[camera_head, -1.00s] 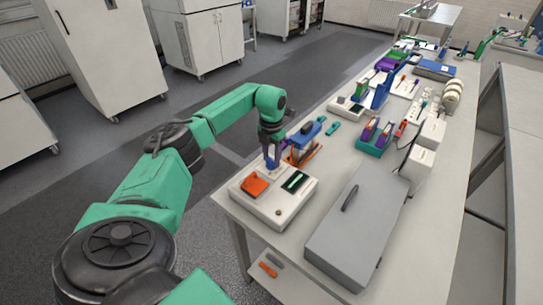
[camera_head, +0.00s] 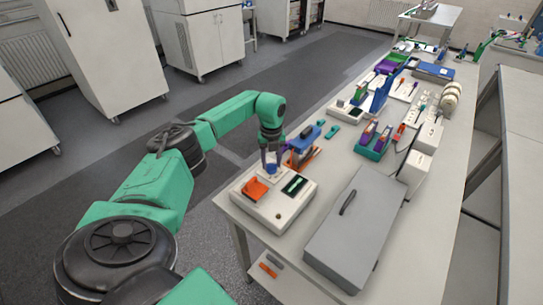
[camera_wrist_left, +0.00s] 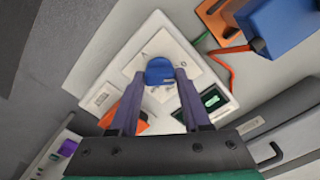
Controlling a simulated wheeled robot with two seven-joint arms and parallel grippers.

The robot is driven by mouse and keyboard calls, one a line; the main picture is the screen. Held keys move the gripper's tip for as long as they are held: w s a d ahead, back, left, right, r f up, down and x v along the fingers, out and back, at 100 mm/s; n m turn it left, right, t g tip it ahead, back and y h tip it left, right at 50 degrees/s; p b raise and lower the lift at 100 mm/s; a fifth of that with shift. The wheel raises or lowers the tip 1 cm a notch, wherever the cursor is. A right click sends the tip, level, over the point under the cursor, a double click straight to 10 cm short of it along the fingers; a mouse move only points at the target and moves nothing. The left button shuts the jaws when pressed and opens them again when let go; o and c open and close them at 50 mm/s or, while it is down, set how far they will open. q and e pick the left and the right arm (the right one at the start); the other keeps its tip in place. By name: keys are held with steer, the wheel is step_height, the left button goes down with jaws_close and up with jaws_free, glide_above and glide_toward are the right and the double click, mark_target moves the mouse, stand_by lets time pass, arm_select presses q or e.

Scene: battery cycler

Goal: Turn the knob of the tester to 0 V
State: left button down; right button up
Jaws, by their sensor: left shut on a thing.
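The tester is a white box (camera_head: 272,212) at the near left corner of the table, with an orange part (camera_head: 255,189) and a dark display with green (camera_head: 295,185) on top. Its blue knob (camera_wrist_left: 159,70) sits on a pale plate with small dark marks on either side. My left gripper (camera_head: 271,165) points down over the tester. In the left wrist view its two purple fingers (camera_wrist_left: 159,78) are shut on the knob, one on each side. The knob's pointer and the exact setting cannot be made out. My right gripper is not in view.
A blue and orange device (camera_head: 303,145) with a wire stands just behind the tester. A grey case with a handle (camera_head: 350,235) lies to its right. White boxes (camera_head: 416,172) and a teal holder (camera_head: 372,146) stand farther back.

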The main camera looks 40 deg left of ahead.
mark_target(271, 164)
arm_select(q)
steer(key=shift+w+a+r+n, duration=0.1)
steer(key=shift+r+n, duration=0.05)
steer(key=shift+n, duration=0.75)
steer(key=c, duration=0.7)
jaws_free()
steer(key=o, duration=0.3)
steer(key=shift+o, duration=0.2)
step_height(271, 164, up, 14)
steer(key=b, duration=0.3)
steer(key=shift+r, duration=0.25)
